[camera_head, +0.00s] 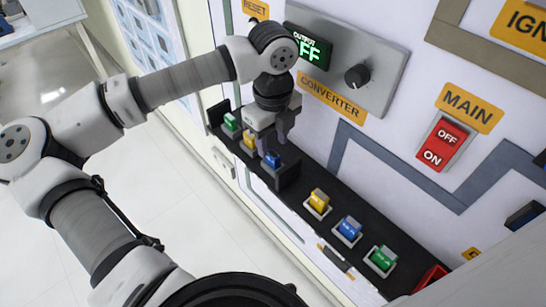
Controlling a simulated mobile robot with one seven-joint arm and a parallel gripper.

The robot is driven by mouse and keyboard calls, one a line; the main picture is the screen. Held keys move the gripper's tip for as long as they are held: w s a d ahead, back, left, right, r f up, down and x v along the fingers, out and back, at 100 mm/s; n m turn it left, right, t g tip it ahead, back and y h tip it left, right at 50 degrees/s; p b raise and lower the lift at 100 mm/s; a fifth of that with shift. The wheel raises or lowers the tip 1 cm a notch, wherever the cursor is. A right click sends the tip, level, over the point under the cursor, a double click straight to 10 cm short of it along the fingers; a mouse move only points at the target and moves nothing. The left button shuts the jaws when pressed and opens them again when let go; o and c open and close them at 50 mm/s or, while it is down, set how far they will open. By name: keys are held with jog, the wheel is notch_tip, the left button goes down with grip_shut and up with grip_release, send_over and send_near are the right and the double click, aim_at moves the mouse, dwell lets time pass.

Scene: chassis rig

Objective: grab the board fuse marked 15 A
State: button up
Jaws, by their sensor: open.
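A black shelf (300,185) on the panel bears coloured fuses in two groups. The left group has a green fuse (230,122), a yellow fuse (250,140) and a blue fuse (272,159). The right group has a yellow fuse (318,202), a blue fuse (348,229) and a green fuse (382,260), each in a pale socket. Their markings are too small to read, so I cannot tell which is 15 A. My gripper (272,145) is open, fingers pointing down, close above the left blue fuse. I cannot tell if it touches it.
Behind the shelf, the white panel carries the converter box (390,62) with a knob and a green OFF display, and the red MAIN switch (443,142). A red part (430,278) sits at the shelf's right end. Open pale floor (160,195) lies to the left.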

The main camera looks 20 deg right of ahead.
aim_at(273, 154)
jog(key=shift+s+f+p, duration=0.1)
jog(key=shift+f+p, duration=0.35)
jog(key=shift+f, duration=1.35)
grip_shut()
